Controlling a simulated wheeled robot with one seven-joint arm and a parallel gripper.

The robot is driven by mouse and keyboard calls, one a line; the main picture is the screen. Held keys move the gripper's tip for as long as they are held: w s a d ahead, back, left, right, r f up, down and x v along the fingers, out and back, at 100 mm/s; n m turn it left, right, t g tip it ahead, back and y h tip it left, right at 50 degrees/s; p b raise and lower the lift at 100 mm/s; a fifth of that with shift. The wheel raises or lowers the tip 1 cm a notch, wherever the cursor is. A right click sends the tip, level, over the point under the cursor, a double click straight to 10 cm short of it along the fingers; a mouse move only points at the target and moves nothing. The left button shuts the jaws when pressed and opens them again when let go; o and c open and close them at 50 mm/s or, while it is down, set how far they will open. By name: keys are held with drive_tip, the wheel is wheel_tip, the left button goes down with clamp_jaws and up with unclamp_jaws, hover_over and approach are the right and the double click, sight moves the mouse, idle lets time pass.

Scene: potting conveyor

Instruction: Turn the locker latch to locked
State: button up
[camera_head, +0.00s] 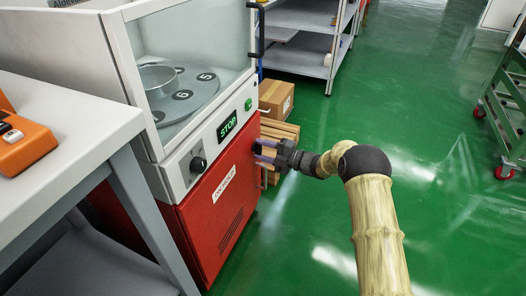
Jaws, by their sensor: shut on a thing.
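The locker is the red cabinet (217,226) under a white machine, with a white label (223,184) and vent slots on its front. My gripper (259,152) is at the upper right of the red front, reaching in from the right. Its fingers are shut on a small dark part at the front, which looks like the latch (254,148). The fingers hide most of the latch, so I cannot tell which way it is turned.
The machine above has a black knob (198,164), a green "STOP" display (227,126) and a glass case with a numbered turntable (187,95). A grey table (75,130) stands at left. Cardboard boxes (276,99) sit behind my gripper. The green floor at right is open; a cart (506,120) stands beyond.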

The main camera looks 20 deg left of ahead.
drive_tip(key=shift+f+n, duration=0.15)
drive_tip(key=shift+n, duration=1.05)
drive_tip(key=o, duration=1)
drive_tip(key=d+p, duration=0.2)
drive_tip(key=d, duration=0.3)
drive_tip(key=s+d+p, duration=0.1)
drive_tip(key=d+p, duration=0.1)
drive_tip(key=d, duration=0.4)
drive_tip(key=d+p, duration=0.2)
drive_tip(key=d, duration=0.4)
drive_tip(key=shift+s+d+p, duration=0.15)
drive_tip(key=shift+d+p, duration=0.05)
drive_tip(key=shift+p, duration=0.1)
